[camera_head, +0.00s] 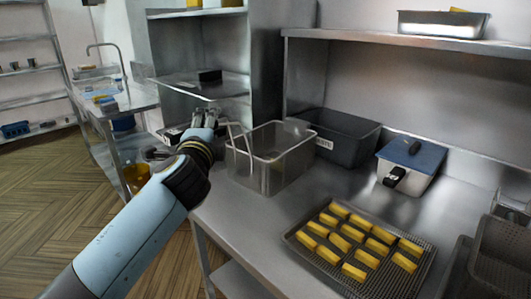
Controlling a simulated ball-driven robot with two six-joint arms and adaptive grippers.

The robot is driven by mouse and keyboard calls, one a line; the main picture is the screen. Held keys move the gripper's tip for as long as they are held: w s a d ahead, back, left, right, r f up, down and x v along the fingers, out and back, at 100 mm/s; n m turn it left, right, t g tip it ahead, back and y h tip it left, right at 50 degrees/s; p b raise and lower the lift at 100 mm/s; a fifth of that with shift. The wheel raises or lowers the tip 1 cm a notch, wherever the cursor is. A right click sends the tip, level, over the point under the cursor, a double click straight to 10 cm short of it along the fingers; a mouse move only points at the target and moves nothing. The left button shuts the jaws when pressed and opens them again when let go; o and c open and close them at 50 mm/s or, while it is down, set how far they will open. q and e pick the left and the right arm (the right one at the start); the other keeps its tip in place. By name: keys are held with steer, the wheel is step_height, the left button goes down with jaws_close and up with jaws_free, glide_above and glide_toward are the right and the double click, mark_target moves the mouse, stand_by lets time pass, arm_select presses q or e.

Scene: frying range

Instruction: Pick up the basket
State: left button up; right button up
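The basket (282,168), a wire-mesh or see-through metal box, stands upright on the steel counter left of centre. Its bent wire handle (233,127) rises at its left side. My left gripper (207,116) is just left of the handle, at about the height of the basket's rim. Its fingers are small and partly hidden behind the wrist, so I cannot tell whether they are open or touch the handle. My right gripper is not in view.
A dark bin (338,137) and a blue-lidded container (411,163) stand behind and right of the basket. A perforated tray (297,238) of yellow blocks lies in front. Dark baskets (503,255) stand at far right. A steel shelf (400,42) overhangs the counter.

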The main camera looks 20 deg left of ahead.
arm_select(q)
jaws_close()
stand_by(0.4)
stand_by(0.4)
